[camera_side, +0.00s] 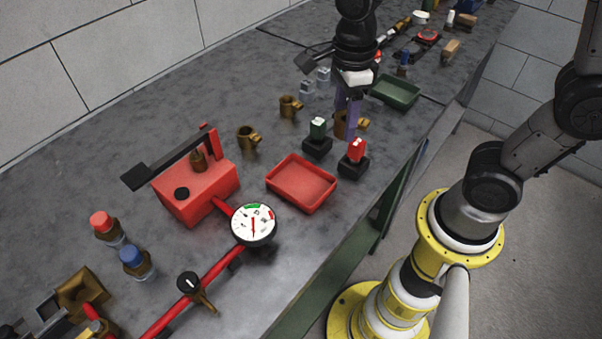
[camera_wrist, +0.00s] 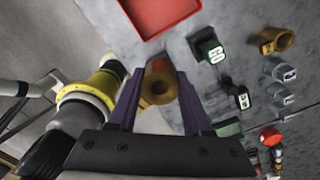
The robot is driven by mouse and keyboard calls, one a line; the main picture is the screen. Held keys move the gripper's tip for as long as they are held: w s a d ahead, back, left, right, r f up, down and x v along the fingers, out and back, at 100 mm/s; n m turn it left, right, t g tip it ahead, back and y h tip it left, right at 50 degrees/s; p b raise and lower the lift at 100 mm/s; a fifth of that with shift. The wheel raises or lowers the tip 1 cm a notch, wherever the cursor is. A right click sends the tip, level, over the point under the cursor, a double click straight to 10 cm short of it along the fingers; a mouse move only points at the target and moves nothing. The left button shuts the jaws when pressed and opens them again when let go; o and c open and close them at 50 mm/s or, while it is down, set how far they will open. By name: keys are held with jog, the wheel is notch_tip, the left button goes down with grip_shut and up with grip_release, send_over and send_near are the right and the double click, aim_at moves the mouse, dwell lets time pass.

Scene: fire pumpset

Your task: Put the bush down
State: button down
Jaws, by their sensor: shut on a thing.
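The bush is a brass-coloured ring with a side lug (camera_side: 363,123). In the side view the fingers partly hide it. My gripper (camera_side: 347,122) points down with its purple fingers around the bush, low over the grey bench. In the wrist view the bush (camera_wrist: 159,84) sits between the two purple fingers of my gripper (camera_wrist: 160,88), its round hole visible. The gripper is shut on it. I cannot tell whether the underside of the bush touches the bench.
Two similar brass parts stand left of my gripper, one nearer (camera_side: 290,106) and one farther (camera_side: 248,137). A green-topped block (camera_side: 317,139) and a red-topped block (camera_side: 354,158) stand close by. A red tray (camera_side: 302,183) and a green tray (camera_side: 397,91) lie on either side.

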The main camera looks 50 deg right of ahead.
jog(key=s+a+n, duration=0.2)
jog(key=s+a, duration=0.1)
jog(key=s, duration=0.4)
send_over(294, 184)
jog(key=shift+n, duration=0.4)
jog(key=f, duration=0.8)
jog(key=shift+s+d, duration=0.15)
jog(key=shift+s, duration=0.2)
jog(key=shift+w+f, duration=0.15)
jog(key=shift+f, duration=0.8)
jog(key=shift+w+f, duration=0.15)
jog(key=shift+f, duration=0.8)
jog(key=shift+f, duration=0.2)
jog(key=shift+c, duration=1.7)
grip_release()
